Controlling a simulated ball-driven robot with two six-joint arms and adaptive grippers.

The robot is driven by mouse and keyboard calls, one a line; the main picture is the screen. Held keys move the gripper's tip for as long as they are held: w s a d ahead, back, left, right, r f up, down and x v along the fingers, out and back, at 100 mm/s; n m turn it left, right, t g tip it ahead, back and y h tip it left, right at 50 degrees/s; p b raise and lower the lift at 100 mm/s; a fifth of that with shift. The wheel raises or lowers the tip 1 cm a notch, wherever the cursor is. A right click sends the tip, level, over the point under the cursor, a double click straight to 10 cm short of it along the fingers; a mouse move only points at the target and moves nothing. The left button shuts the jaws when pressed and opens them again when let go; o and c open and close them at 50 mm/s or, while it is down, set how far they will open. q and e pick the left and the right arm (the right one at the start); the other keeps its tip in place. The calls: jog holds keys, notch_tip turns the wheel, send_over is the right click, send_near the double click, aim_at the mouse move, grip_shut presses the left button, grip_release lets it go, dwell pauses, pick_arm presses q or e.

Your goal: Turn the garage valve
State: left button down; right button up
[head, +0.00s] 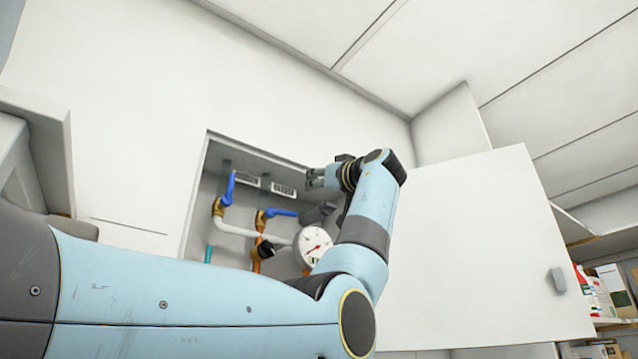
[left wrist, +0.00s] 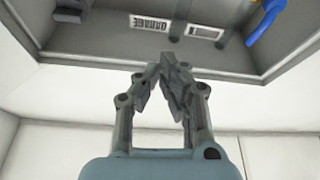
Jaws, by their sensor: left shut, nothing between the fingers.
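Two valves with blue lever handles sit in a recessed wall box (head: 192,215). The left blue handle (head: 229,188) points up; the right blue handle (head: 280,212) lies nearly level. Two labels are on the box's upper part; the right label (head: 284,190), above the right handle, appears to be the one reading GARAGE (left wrist: 150,23) in the left wrist view. My left gripper (head: 312,178) is shut and empty at the box's upper right, apart from both handles. Its closed fingertips (left wrist: 163,65) show in the left wrist view, with one blue handle (left wrist: 265,22). My right gripper is not in view.
A round pressure gauge (head: 313,246) and a black knob (head: 265,249) sit among the pipes below the handles. The box's white door (head: 470,250) stands open to the right. Shelves with goods (head: 605,290) are at far right. My left forearm covers the box's lower part.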

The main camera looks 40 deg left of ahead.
aim_at(281, 214)
pick_arm(q)
jog(key=w+a+f+p, duration=0.1)
jog(key=w+a+p, duration=0.1)
jog(key=a, duration=0.5)
jog(key=shift+w+a+f+p, duration=0.2)
jog(key=shift+a+p, duration=0.15)
jog(key=shift+p, duration=0.4)
jog(key=shift+w+f+b, duration=0.2)
jog(key=shift+f+b, duration=0.15)
jog(key=shift+f, duration=0.3)
